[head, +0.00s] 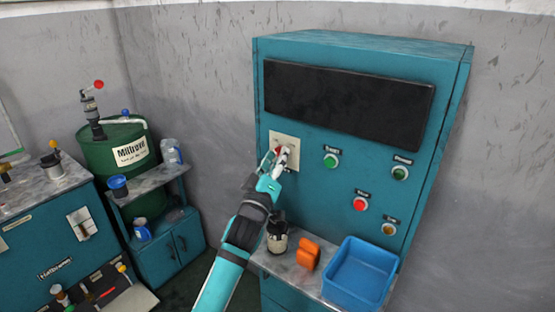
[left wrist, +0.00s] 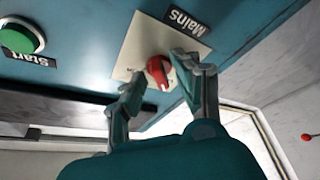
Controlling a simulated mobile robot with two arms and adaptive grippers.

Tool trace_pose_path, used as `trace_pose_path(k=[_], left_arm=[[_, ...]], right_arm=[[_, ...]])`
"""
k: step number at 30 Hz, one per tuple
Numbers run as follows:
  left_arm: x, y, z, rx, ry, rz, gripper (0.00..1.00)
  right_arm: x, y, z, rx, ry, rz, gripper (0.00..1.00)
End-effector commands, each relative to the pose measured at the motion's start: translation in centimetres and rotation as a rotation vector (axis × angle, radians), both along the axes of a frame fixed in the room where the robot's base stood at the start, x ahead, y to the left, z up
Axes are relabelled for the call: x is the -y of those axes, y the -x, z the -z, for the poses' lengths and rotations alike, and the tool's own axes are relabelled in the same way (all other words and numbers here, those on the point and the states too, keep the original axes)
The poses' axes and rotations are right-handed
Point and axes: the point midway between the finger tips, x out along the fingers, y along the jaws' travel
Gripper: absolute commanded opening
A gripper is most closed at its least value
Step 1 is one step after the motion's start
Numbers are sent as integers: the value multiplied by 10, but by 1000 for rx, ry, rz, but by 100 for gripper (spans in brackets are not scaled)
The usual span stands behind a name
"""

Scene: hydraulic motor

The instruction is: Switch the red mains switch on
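The red mains switch (left wrist: 160,72) is a rotary knob on a cream square plate (left wrist: 133,60), under a black "Mains" label (left wrist: 186,21) in the left wrist view. In the head view the plate (head: 293,141) is on the left of the teal cabinet front, and the knob is mostly hidden by my gripper. My left gripper (head: 281,157) is at the plate. In the left wrist view its fingers (left wrist: 160,73) are apart, one on each side of the knob; I cannot tell whether they touch it. My right gripper is not in view.
The cabinet (head: 350,50) also carries a green Start button (head: 331,160), another green button (head: 400,173), a red button (head: 360,204) and an amber one (head: 389,229).

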Motion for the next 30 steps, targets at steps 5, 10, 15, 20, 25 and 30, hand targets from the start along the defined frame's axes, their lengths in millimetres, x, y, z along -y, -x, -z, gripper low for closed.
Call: trace_pose_path(k=[5, 10, 15, 20, 25, 30], left_arm=[[0, 0, 0, 0, 0, 0, 7], [0, 0, 0, -1, 0, -1, 0], [0, 0, 1, 2, -4, -1, 0], [-1, 0, 2, 23, -32, 0, 0], [-2, -1, 4, 74, -104, -2, 0], [-3, -2, 4, 154, -216, -1, 0]], right_arm=[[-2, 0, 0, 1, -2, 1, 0], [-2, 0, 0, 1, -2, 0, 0], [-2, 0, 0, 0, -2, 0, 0], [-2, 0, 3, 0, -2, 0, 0], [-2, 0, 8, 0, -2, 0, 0], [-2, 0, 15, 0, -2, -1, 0]])
